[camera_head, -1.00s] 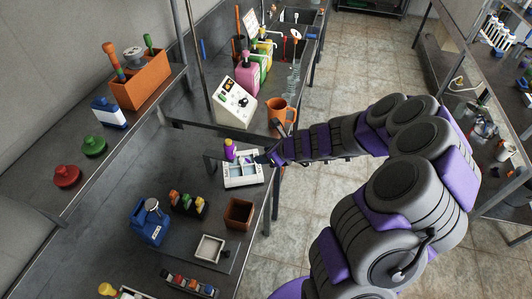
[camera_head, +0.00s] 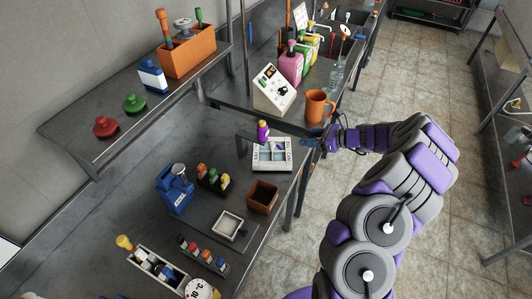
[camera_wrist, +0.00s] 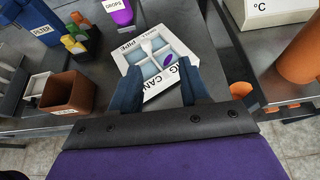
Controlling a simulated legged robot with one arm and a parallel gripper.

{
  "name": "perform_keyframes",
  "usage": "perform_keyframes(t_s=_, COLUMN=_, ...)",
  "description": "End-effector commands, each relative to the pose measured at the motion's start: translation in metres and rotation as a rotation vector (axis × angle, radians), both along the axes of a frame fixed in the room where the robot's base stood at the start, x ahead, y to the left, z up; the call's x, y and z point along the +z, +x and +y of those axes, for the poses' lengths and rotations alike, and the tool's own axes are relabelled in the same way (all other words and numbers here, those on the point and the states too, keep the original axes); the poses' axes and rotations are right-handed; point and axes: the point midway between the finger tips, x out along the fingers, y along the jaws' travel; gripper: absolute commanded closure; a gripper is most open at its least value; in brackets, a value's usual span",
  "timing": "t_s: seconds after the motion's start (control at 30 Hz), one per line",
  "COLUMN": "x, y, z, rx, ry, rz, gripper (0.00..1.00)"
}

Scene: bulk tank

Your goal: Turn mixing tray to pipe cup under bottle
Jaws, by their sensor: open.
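The mixing tray (camera_head: 272,156) is a white square tray with pale blue compartments and lettering on its rim, lying flat on the dark bench. In the wrist view the tray (camera_wrist: 120,59) sits turned at an angle; "PIPE" reads on its far left side and "CAN" on its near side. A purple oval mark and a white spoon-like shape show in it. The purple bottle (camera_head: 263,129), labelled DROPS (camera_wrist: 118,11), is upright just behind the tray. My gripper (camera_head: 306,143) is open and empty at the tray's right side; its dark blue fingers (camera_wrist: 158,90) overlap the near rim. Contact is unclear.
A brown square box (camera_head: 263,195) and a small white dish (camera_head: 228,225) stand nearer. A blue filter unit (camera_head: 175,188) and capped vials (camera_head: 212,178) are to the left. An orange mug (camera_head: 318,105) and a white meter (camera_head: 273,90) stand behind.

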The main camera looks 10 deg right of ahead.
Motion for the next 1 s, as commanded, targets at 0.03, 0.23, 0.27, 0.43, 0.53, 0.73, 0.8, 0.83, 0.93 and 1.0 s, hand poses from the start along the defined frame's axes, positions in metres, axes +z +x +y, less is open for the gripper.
perform_keyframes(t_s=0.03, x=-0.009, y=0.001, z=-0.007, rx=0.03, ry=0.0, rz=-0.012, gripper=0.54)
perform_keyframes(t_s=0.23, x=-0.015, y=-0.005, z=-0.013, rx=0.12, ry=0.019, rz=-0.034, gripper=0.54)
perform_keyframes(t_s=0.27, x=-0.015, y=-0.006, z=-0.013, rx=0.126, ry=0.02, rz=-0.035, gripper=0.54)
perform_keyframes(t_s=0.43, x=-0.019, y=-0.002, z=-0.005, rx=0.137, ry=0.026, rz=-0.036, gripper=0.54)
perform_keyframes(t_s=0.53, x=-0.025, y=0.004, z=0.007, rx=0.137, ry=0.027, rz=-0.036, gripper=0.54)
perform_keyframes(t_s=0.73, x=-0.041, y=0.021, z=0.039, rx=0.135, ry=0.027, rz=-0.036, gripper=0.54)
perform_keyframes(t_s=0.8, x=-0.047, y=0.027, z=0.05, rx=0.135, ry=0.025, rz=-0.035, gripper=0.54)
perform_keyframes(t_s=0.83, x=-0.049, y=0.029, z=0.055, rx=0.134, ry=0.025, rz=-0.035, gripper=0.54)
perform_keyframes(t_s=0.93, x=-0.057, y=0.038, z=0.072, rx=0.136, ry=0.025, rz=-0.034, gripper=0.54)
perform_keyframes(t_s=1.0, x=-0.062, y=0.043, z=0.084, rx=0.137, ry=0.026, rz=-0.034, gripper=0.54)
